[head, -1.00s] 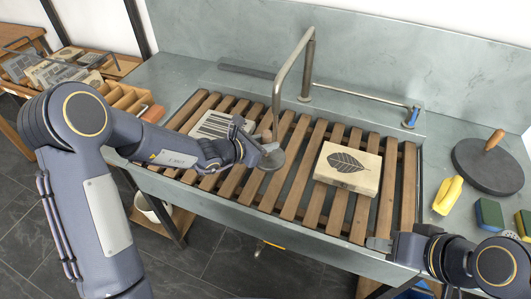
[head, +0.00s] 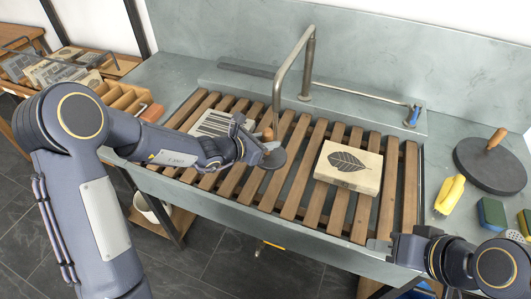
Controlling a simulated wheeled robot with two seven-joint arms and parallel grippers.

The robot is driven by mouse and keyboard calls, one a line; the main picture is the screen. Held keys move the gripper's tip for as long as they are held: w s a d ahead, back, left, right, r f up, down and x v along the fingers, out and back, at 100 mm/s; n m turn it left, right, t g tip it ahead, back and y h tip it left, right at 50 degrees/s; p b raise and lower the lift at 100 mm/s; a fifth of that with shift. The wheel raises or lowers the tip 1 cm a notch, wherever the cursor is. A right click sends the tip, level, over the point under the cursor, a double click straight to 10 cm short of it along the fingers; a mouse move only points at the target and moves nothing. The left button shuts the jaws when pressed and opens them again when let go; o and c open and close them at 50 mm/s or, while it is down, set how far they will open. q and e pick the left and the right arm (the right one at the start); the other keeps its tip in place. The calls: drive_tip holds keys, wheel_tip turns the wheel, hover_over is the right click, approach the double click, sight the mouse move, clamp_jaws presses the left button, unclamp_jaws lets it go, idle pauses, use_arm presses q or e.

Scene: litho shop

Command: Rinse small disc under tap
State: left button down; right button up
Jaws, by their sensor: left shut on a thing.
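The small disc (head: 274,159) is a dark grey round plate with a short wooden handle. My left gripper (head: 262,146) is shut on it and holds it over the wooden slats of the sink, close to the end of the tap. The tap (head: 308,75) is a tall bent metal pipe at the back of the sink, its spout coming down just above the disc. I see no water running. My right gripper (head: 382,247) is at the sink's front right edge; its fingers are too small to read.
A leaf-carved block (head: 349,168) lies on the slats right of the disc, and a striped block (head: 212,123) lies left, behind my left gripper. A large disc (head: 490,164), a yellow bottle (head: 449,194) and a sponge (head: 491,214) stand on the right counter. A blue-handled lever (head: 412,117) is at back right.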

use_arm(q)
drive_tip(key=shift+r, duration=0.2)
